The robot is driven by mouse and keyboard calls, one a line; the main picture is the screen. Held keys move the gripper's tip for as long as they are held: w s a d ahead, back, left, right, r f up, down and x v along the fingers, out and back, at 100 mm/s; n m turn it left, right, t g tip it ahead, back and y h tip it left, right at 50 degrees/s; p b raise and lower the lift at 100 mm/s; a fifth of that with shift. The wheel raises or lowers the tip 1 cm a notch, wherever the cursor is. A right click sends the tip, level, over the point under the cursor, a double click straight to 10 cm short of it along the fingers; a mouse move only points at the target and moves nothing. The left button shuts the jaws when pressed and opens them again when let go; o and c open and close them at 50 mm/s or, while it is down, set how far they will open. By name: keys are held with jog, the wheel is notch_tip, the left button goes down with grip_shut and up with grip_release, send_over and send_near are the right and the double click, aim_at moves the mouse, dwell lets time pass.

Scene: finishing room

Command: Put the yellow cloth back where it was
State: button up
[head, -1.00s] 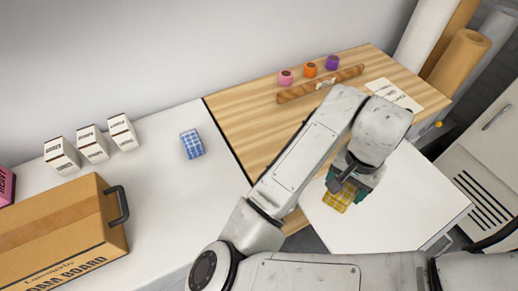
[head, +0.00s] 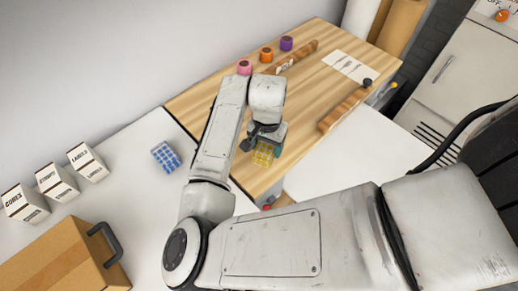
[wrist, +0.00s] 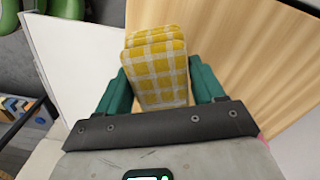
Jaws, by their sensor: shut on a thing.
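The yellow checked cloth (head: 263,154) is folded and held in my gripper (head: 263,148). In the wrist view the cloth (wrist: 158,65) stands between the two green fingers of my gripper (wrist: 160,88), which press on its sides. In the head view the gripper and cloth appear over the front left part of the wooden worktop (head: 310,85). I cannot tell how high above it the cloth is. A blue checked cloth (head: 166,156) lies on the white counter (head: 140,138) to the left.
Pink (head: 244,67), orange (head: 266,55) and purple (head: 286,44) small items stand along the worktop's back. A paper sheet (head: 348,67) and wooden bar (head: 346,109) lie at right. White boxes (head: 87,162) and a cardboard box (head: 60,260) stand at left. A white surface (head: 345,160) is in front.

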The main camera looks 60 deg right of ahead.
aim_at(260, 147)
jog(key=w+f, duration=0.2)
jog(key=shift+w+d+f, duration=0.1)
jog(key=shift+d+f, duration=0.1)
jog(key=shift+f, duration=0.2)
jog(key=shift+w+f+p, duration=0.1)
jog(key=shift+f+p, duration=0.2)
jog(key=shift+f, duration=1.35)
jog(key=shift+f, duration=0.2)
jog(key=o, duration=1)
jog(key=shift+r, duration=0.1)
